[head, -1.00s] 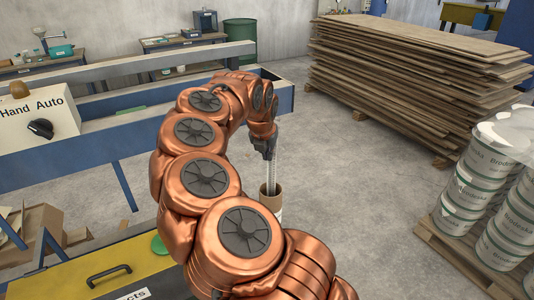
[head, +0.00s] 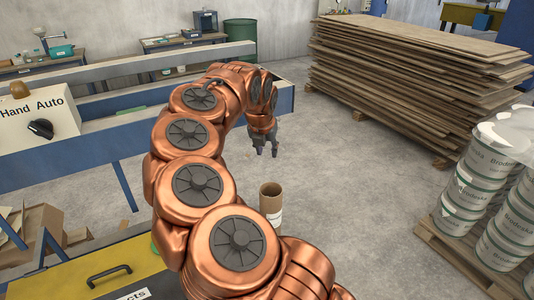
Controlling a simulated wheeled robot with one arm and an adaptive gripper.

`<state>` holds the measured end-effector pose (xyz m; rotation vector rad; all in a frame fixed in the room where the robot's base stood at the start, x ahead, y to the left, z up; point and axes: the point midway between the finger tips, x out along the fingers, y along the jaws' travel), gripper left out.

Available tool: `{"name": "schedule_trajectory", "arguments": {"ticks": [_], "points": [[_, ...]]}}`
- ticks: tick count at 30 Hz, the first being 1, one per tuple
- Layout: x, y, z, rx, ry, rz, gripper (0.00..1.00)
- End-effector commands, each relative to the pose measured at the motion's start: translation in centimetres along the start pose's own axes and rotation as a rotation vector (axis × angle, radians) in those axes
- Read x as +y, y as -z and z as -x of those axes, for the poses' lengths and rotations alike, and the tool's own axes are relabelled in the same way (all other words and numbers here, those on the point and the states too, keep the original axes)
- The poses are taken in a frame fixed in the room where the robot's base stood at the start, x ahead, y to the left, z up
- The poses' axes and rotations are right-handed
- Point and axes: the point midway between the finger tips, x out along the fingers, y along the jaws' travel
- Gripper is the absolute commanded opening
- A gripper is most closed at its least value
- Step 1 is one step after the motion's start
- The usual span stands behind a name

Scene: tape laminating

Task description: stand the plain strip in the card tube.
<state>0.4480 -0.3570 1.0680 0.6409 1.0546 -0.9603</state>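The card tube (head: 271,203) stands upright, just right of my arm's near links, with a brown rim and a pale label low on its side. Its base is hidden behind my arm. My gripper (head: 267,151) is above and beyond the tube, apart from it, with its fingers spread and nothing seen between them. The plain strip cannot be made out now; nothing shows above the tube's rim, and the inside is too dark and small to read.
A blue and white machine frame (head: 100,148) with a Hand/Auto box (head: 38,125) is at left. A yellow bin with a black handle (head: 109,275) is at the lower left. Stacked boards (head: 415,80) and a pallet of white buckets (head: 480,190) stand at right, with clear floor between.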

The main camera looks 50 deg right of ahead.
Motion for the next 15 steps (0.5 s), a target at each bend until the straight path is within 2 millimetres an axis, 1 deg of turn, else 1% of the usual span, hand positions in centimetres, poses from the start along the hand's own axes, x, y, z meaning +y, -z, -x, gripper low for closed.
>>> {"name": "schedule_trajectory", "arguments": {"ticks": [1, 9, 15], "points": [[0.0, -0.2, 1.0, -0.008, 0.001, 0.000, 0.35], [-0.1, -0.2, 5.5, -0.008, 0.001, -0.001, 0.35], [0.0, -0.2, 8.1, -0.006, 0.000, 0.000, 0.35]]}}
